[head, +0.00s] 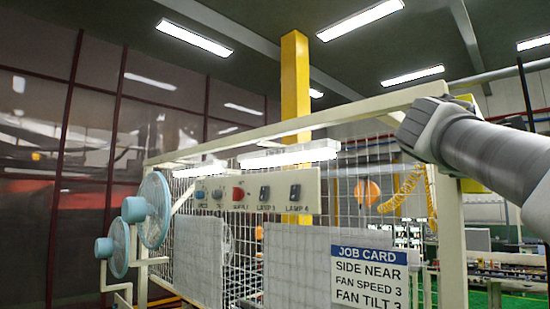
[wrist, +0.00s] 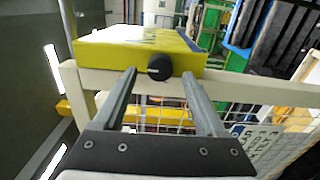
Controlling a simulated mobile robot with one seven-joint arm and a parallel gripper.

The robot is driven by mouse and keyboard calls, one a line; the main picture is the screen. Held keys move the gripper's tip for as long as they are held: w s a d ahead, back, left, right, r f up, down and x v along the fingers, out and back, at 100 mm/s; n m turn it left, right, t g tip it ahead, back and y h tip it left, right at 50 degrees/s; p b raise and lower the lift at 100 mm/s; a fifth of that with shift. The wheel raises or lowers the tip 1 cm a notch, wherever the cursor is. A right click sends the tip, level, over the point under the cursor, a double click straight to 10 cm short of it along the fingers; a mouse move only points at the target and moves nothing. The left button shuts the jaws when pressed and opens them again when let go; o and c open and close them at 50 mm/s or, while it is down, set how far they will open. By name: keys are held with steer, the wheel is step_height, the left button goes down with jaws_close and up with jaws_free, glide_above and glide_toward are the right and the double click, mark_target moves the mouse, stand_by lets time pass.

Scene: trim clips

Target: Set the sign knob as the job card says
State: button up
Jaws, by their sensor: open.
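A yellow box (wrist: 120,52) sits at the cream frame's top rail in the wrist view, with a round black knob (wrist: 160,67) on its near face. My gripper (wrist: 159,76) is open and empty, its two fingers apart on either side of the knob in the picture; I cannot tell whether they touch it. In the head view my arm's end covers most of the box, and the knob is hidden. The job card (head: 370,278) reads "SIDE NEAR", "FAN SPEED 3", "FAN TILT 3"; its lower edge is cut off. No sign line shows.
A cream control panel (head: 306,196) on the mesh carries blue, grey and red knobs and two lamp switches. Two light-blue fans (head: 153,210) stand at its left. The mesh fence's cream frame (head: 300,124) runs beneath my arm. A yellow column (head: 295,90) rises behind.

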steer(key=b+v, duration=0.3)
steer(key=v, duration=1.2)
steer(key=shift+s+a, duration=0.25)
steer(key=shift+s, duration=0.05)
steer(key=shift+r, duration=0.15)
steer(key=w+a+f+m+g+y, duration=0.15)
steer(key=f+y, duration=0.25)
steer(key=f, duration=1)
steer(key=a+f+m+g+y, duration=0.1)
steer(key=a+f+y, duration=0.25)
steer(key=f, duration=1.05)
steer(key=s+a+f+m+g+y, duration=0.1)
steer(key=s+a+f+m+y, duration=0.1)
steer(key=f, duration=0.5)
steer(key=s+a+f+m+g+y, duration=0.1)
steer(key=s+a+f+y, duration=0.1)
steer(key=f, duration=0.6)
steer(key=s+a+f+m+g+y, duration=0.1)
steer(key=s+a+f+m+y, duration=0.1)
steer(key=s+f, duration=0.3)
step_height(320, 180, down, 3)
steer(key=shift+a+r+m, duration=0.1)
steer(key=shift+a+m, duration=0.25)
steer(key=shift+a, duration=0.35)
